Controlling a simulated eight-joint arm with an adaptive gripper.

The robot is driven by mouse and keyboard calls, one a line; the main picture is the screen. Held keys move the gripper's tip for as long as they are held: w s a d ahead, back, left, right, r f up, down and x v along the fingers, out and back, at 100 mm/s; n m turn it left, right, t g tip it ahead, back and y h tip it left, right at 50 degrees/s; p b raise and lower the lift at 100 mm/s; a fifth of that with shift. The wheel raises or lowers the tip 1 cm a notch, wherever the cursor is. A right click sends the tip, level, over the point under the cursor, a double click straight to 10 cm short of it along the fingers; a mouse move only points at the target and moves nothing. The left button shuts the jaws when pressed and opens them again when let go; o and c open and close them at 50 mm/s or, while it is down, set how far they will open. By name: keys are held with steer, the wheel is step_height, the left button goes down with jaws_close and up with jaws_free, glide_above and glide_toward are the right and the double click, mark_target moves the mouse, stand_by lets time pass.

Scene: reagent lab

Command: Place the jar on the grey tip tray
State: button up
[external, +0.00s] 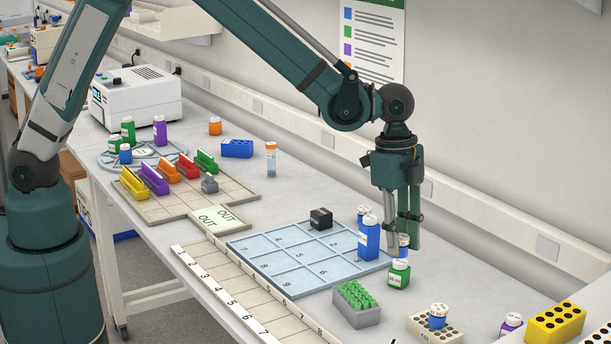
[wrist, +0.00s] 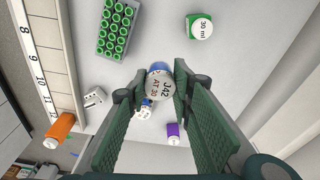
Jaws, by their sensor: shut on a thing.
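A small blue jar (external: 403,246) with a pale lid is between the fingers of my gripper (external: 405,240). In the wrist view its lid (wrist: 161,86) reads "J42 AT 30", and my gripper (wrist: 163,85) is shut on it. The fingers hide part of the jar in the external view; I cannot tell how far it is above the table. The grey tip tray (external: 362,318), filled with green tips, stands in front of and left of my gripper. It also shows at the top of the wrist view (wrist: 103,53), apart from the jar.
A green jar (external: 399,276) stands close to my gripper, between it and the tray. A tall blue bottle (external: 369,241) is just left of the fingers. A beige rack (external: 452,337) with a blue jar, a purple jar (external: 510,325) and a yellow rack (external: 557,322) are to the right.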

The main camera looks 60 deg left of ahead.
steer(key=r, duration=0.2)
glide_above(358, 297)
steer(key=shift+s+a+f+p, duration=0.15)
steer(key=shift+a+p, duration=0.05)
steer(key=shift+p, duration=0.2)
steer(key=shift+f, duration=2.95)
steer(key=shift+f+p, duration=0.45)
steer(key=shift+f, duration=1.65)
steer(key=shift+f, duration=0.15)
